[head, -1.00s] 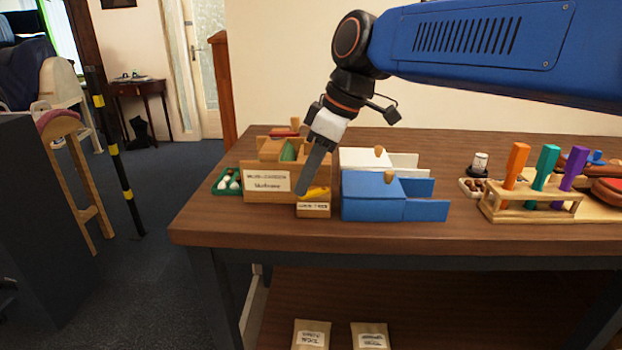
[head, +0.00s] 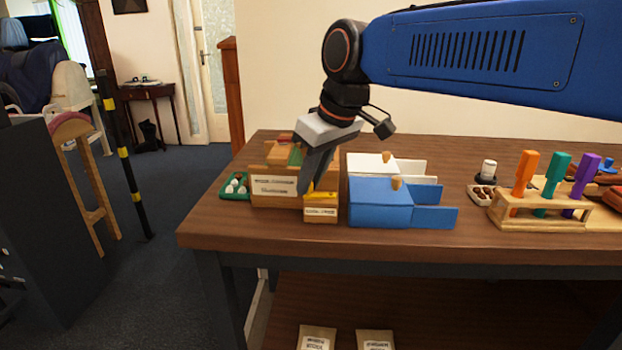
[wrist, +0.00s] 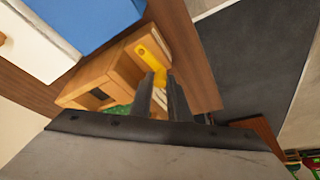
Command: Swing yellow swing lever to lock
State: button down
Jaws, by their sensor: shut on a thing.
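The yellow swing lever (head: 322,195) lies on top of the small labelled wooden block (head: 320,213) at the front of the wooden fixture (head: 275,185). In the wrist view the lever (wrist: 150,55) runs up and left from my fingertips. My gripper (head: 303,190) reaches down to the lever from above. In the wrist view my gripper (wrist: 161,82) is shut on the lever's near end. The fingers hide part of that end. A green piece (head: 296,155) shows in the fixture behind the fingers.
A blue box (head: 380,203) and a white box (head: 372,165) stand close on the right. A green tray (head: 235,187) with white egg-like pieces is at the left. A rack (head: 540,212) with coloured handles stands farther right. The table's front edge is clear.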

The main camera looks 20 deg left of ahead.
jog(key=c, duration=1.7)
grip_release()
